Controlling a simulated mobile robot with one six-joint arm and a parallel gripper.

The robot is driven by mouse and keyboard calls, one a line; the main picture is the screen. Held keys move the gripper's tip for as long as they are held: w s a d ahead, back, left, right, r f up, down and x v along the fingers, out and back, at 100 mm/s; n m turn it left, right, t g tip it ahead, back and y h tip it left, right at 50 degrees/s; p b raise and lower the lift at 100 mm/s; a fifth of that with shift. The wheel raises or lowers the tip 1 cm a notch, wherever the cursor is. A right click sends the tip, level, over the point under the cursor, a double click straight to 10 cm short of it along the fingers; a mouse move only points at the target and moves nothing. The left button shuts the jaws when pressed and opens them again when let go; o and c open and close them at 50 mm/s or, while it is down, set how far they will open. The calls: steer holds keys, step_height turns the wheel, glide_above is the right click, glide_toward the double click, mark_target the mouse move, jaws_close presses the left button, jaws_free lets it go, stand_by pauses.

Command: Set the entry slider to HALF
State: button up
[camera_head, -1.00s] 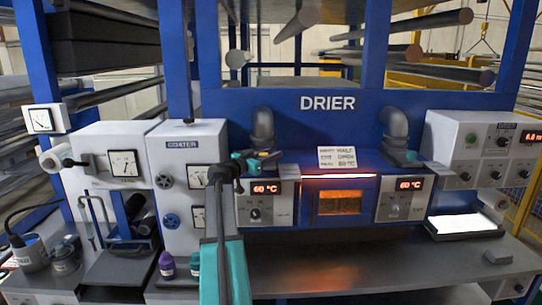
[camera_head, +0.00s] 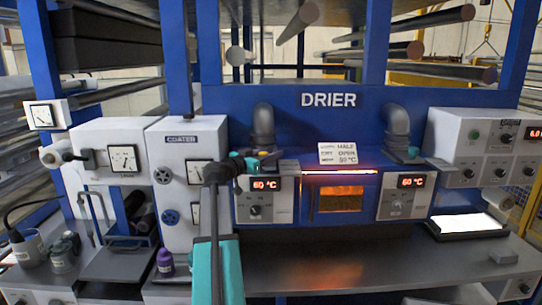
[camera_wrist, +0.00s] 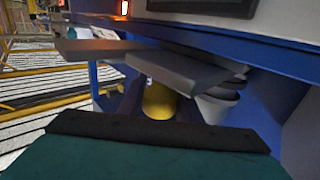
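The drier has a duct at each end of its top. A small dark base with a teal part, which looks like the entry slider (camera_head: 250,160), sits under the left duct. Its setting is too small to tell. A similar one, likely the exit slider (camera_head: 410,154), sits under the right duct. A white card (camera_head: 346,153) seems to read entry half and exit open. My gripper (camera_head: 236,166) is at the end of my dark arm, close beside the left slider; contact cannot be told. The wrist view shows a yellow round part (camera_wrist: 159,101) below a grey plate (camera_wrist: 178,68); the fingers are unclear.
The coater cabinet (camera_head: 180,155) stands left of my arm. Two lit displays (camera_head: 265,184) flank the glowing drier window (camera_head: 340,200). The bench front is largely clear.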

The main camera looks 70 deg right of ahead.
steer(key=o, duration=0.4)
steer(key=b+v, duration=0.4)
steer(key=v, duration=0.9)
steer(key=shift+w+a+b, duration=0.2)
steer(key=shift+a+b, duration=0.1)
steer(key=shift+a, duration=0.05)
